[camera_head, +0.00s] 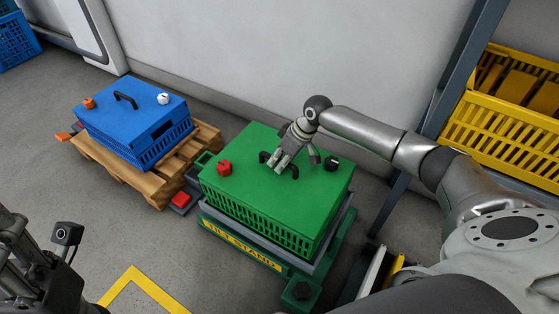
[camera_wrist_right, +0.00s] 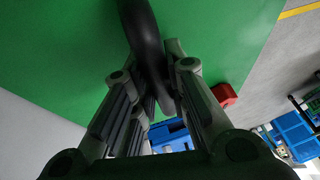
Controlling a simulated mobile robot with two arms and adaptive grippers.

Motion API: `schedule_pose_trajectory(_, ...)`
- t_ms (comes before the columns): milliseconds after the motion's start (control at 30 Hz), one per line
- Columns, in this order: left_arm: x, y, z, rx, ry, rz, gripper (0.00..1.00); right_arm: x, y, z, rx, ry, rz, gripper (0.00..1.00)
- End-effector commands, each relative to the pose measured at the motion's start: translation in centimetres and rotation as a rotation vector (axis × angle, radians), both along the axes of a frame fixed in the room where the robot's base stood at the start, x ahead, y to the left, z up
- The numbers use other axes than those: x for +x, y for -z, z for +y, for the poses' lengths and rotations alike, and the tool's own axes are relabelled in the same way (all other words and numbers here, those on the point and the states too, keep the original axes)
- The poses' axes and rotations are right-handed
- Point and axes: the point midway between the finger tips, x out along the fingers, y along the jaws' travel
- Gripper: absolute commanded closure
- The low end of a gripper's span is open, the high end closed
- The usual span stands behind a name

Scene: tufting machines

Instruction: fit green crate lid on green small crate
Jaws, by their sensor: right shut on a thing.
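The green crate lid (camera_head: 240,190) is a flat green panel with a black handle, a red knob (camera_head: 224,168) and a black knob (camera_head: 332,163). It lies over the green small crate (camera_head: 290,238), whose slotted sides show below it. I see no clear gap between them, but cannot tell if it is fully seated. My right gripper (camera_head: 280,163) is shut on the lid's black handle (camera_wrist_right: 148,35). The right wrist view shows its fingers (camera_wrist_right: 160,70) on both sides of the handle. My left gripper (camera_head: 30,270) is partly in view at lower left, its jaws unclear.
The green crate rests on a green tilt stand (camera_head: 240,245). A blue lidded crate (camera_head: 125,125) sits on a wooden pallet (camera_head: 200,150) to the left. Yellow crates (camera_head: 500,135) stand on a rack (camera_head: 460,75) at right. A wall is close behind.

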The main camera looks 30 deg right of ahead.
Motion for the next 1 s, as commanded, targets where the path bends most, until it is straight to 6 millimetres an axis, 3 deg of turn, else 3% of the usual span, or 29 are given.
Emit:
schedule_pose_trajectory(500,0.0,-0.06,-0.02,0.0,0.0,-0.005,0.6,0.04,0.74,0.01,0.001,0.001,0.0,1.0)
schedule_pose_trajectory(533,0.0,-0.1,-0.03,0.001,0.001,-0.007,0.6,0.04,0.75,0.0,0.001,0.001,0.0,0.84)
schedule_pose_trajectory(700,-0.01,-0.16,-0.03,0.0,0.001,-0.009,0.6,0.02,0.74,0.01,0.001,0.001,0.0,0.62)
schedule_pose_trajectory(933,-0.01,-0.16,-0.02,0.0,0.001,-0.009,0.6,0.01,0.75,0.0,0.0,0.0,0.0,0.6)
schedule_pose_trajectory(1000,-0.01,-0.14,-0.02,0.0,0.001,-0.009,0.6,-0.06,0.85,-0.01,-0.001,0.001,0.002,0.52)
